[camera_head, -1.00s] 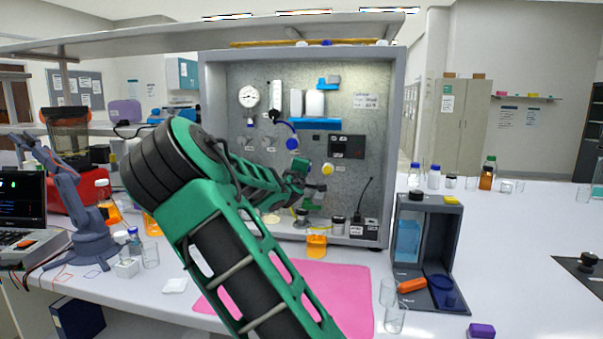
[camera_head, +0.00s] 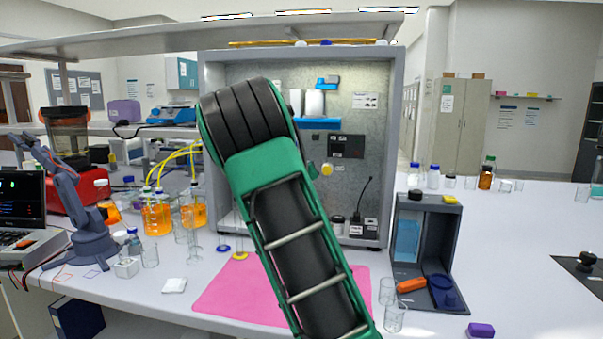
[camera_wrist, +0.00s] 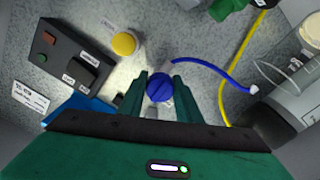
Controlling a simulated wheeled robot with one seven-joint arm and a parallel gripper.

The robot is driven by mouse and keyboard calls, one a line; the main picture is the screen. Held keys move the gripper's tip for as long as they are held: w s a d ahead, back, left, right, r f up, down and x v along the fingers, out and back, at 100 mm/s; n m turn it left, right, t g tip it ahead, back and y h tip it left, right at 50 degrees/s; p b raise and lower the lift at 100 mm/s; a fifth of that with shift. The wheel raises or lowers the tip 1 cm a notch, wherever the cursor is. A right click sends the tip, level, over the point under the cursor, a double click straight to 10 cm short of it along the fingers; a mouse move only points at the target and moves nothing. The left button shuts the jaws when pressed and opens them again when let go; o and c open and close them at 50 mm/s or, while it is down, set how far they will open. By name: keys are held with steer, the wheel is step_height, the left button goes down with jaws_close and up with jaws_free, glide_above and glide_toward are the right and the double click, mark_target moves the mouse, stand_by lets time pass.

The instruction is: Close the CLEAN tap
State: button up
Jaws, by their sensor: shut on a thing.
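In the wrist view, a round blue tap knob (camera_wrist: 160,86) sits between the two green fingers of my gripper (camera_wrist: 159,92), which is shut on it. A raised bar shows across the knob's face. I cannot read any CLEAN label beside it. A yellow knob (camera_wrist: 124,43) is up and to the left of it, outside the fingers, and also shows on the back panel in the head view (camera_head: 326,170). In the head view, my arm hides both the gripper and the blue knob.
A blue tube (camera_wrist: 213,72) and a yellow tube (camera_wrist: 228,77) run right of the knob. A dark switch box (camera_wrist: 70,60) is at left. In the head view, orange flasks (camera_head: 157,218) and glassware stand left of the pink mat (camera_head: 225,295); a grey stand (camera_head: 412,200) is at right.

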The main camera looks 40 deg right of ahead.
steer(key=shift+f+m, duration=0.3)
steer(key=shift+m, duration=0.1)
steer(key=o, duration=1)
steer(key=shift+w, duration=0.15)
steer(key=shift+o, duration=0.2)
steer(key=shift+r, duration=0.1)
steer(key=v, duration=1)
steer(key=shift+s+a, duration=0.2)
steer(key=shift+a, duration=0.15)
